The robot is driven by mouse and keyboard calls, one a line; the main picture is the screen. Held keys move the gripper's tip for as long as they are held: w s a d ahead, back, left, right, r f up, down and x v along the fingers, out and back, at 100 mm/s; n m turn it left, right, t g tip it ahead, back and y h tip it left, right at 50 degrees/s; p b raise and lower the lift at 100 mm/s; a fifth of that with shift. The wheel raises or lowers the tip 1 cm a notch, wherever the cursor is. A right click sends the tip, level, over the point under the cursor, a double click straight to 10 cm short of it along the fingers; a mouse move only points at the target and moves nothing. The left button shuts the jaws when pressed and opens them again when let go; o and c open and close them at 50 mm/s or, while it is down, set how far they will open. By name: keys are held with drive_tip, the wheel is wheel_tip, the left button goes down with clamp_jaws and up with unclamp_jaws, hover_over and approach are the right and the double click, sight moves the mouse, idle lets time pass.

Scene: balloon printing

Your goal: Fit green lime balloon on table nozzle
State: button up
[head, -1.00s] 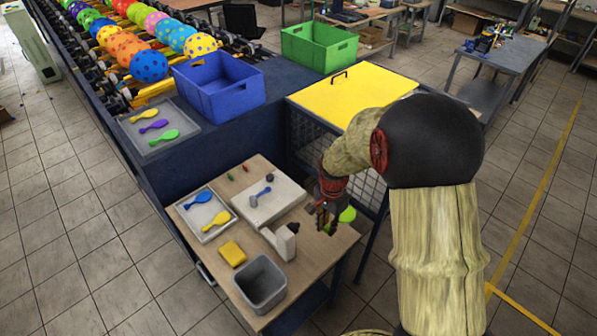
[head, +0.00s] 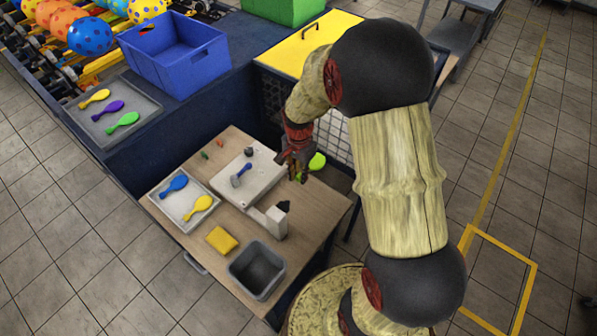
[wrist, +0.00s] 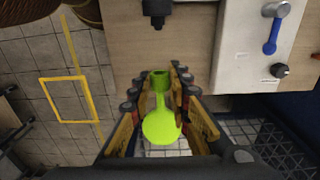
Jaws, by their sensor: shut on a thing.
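The lime green balloon (wrist: 162,126) is held between the fingers of my gripper (wrist: 160,92). Its round body is towards my palm and its open neck points up in the wrist view, past the fingertips. In the head view the balloon (head: 317,161) shows just right of my gripper (head: 298,173), over the right side of the table. A white stand with a black tip (head: 282,207) is in front of my gripper, apart from it. A black tip, likely the stand's nozzle, is at the top of the wrist view (wrist: 157,9), ahead of the balloon's mouth with a gap between.
A white plate with a blue-handled tool (head: 242,171) and dark knob is left of my gripper. A tray (head: 160,204) holds blue and yellow balloons. A yellow sponge-like block (head: 221,240) and grey bin (head: 257,270) stand at the front. A mesh-sided yellow-topped cabinet (head: 300,45) is behind.

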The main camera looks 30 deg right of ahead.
drive_tip(key=s+a+f+b, duration=0.1)
drive_tip(key=a+f+b, duration=0.2)
drive_tip(key=f, duration=0.4)
drive_tip(key=shift+s+a+f+b, duration=0.2)
drive_tip(key=shift+s+f+b, duration=0.1)
drive_tip(key=shift+b, duration=0.35)
drive_tip(key=shift+s+a, duration=0.25)
drive_tip(key=shift+a, duration=0.5)
idle(1.6)
drive_tip(key=o, duration=0.8)
wheel_tip(320, 180, up, 9)
drive_tip(key=p, duration=0.6)
idle(0.3)
